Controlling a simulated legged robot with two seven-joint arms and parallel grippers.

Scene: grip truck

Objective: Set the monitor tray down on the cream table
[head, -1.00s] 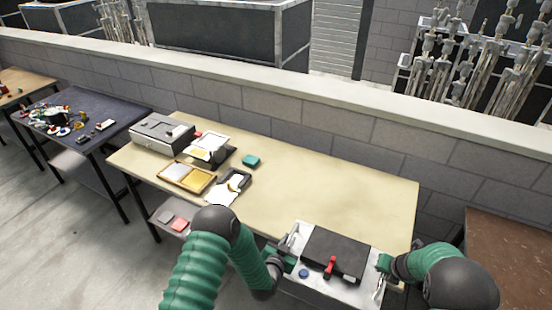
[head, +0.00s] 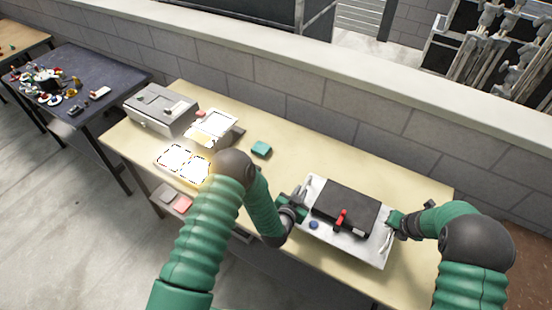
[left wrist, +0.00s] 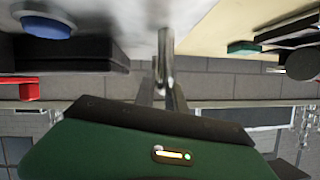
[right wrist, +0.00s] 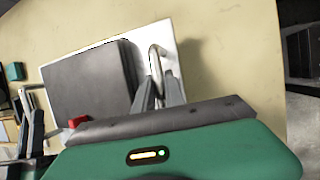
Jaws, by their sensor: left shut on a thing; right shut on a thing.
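The monitor tray (head: 374,257) is a pale metal tray with a handle at each end. It carries a flat black monitor (head: 346,207), a red item (head: 340,219) and a blue round knob (head: 314,225). My left gripper (head: 299,203) is shut on its left handle, which also shows in the left wrist view (left wrist: 165,62). My right gripper (head: 391,228) is shut on its right handle, seen in the right wrist view (right wrist: 155,66). The tray is over the right part of the cream table (head: 300,155). I cannot tell whether its underside touches the top.
A grey metal box (head: 160,110), papers (head: 213,127), a tray with bright panels (head: 184,164) and a teal block (head: 261,149) occupy the table's left half. A low block wall (head: 290,105) runs behind. A dark table (head: 75,90) with small items stands left.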

